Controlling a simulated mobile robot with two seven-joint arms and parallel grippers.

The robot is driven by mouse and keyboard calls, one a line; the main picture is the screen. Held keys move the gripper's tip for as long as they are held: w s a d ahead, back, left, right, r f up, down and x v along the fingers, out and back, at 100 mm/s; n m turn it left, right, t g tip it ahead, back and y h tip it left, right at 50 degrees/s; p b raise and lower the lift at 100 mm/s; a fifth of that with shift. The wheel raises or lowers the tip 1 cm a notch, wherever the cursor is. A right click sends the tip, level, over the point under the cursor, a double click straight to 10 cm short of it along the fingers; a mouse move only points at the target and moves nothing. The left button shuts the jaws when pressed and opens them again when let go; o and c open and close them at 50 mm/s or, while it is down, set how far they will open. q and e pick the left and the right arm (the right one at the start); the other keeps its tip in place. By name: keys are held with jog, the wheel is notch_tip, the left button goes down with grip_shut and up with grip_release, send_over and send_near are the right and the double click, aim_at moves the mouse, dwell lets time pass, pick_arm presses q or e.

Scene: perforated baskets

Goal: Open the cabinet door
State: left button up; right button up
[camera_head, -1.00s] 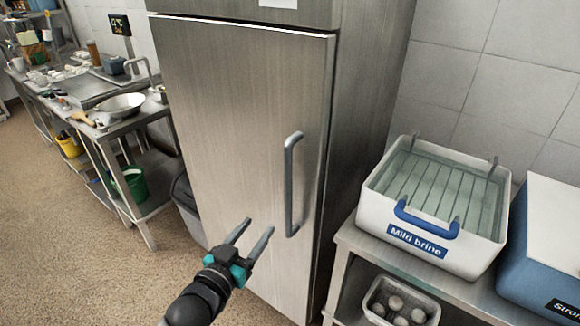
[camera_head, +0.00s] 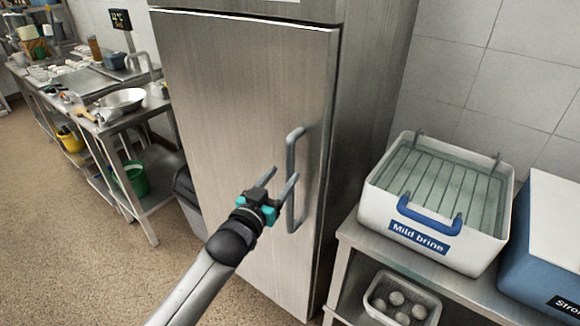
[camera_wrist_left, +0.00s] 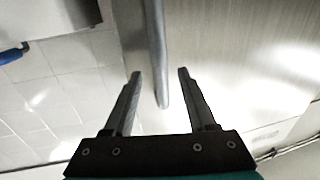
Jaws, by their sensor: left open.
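The cabinet door (camera_head: 225,110) is a tall brushed-steel panel and is shut in the head view. Its vertical bar handle (camera_head: 291,160) sits near the right edge. My right gripper is not in view.
To the right, a steel table (camera_head: 350,236) carries a white "Mild brine" container (camera_head: 388,222) and a blue-and-white box (camera_head: 540,262). A basket of round items (camera_head: 385,318) sits below. The floor (camera_head: 75,260) before the door is clear.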

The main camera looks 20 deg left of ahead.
aim_at(289, 169)
pick_arm(q)
jog(key=shift+w+d, duration=0.25)
jog(key=shift+w, duration=1)
jog(key=shift+w+d, duration=0.2)
jog(key=shift+w, duration=1.05)
jog(key=shift+c, duration=0.4)
grip_shut()
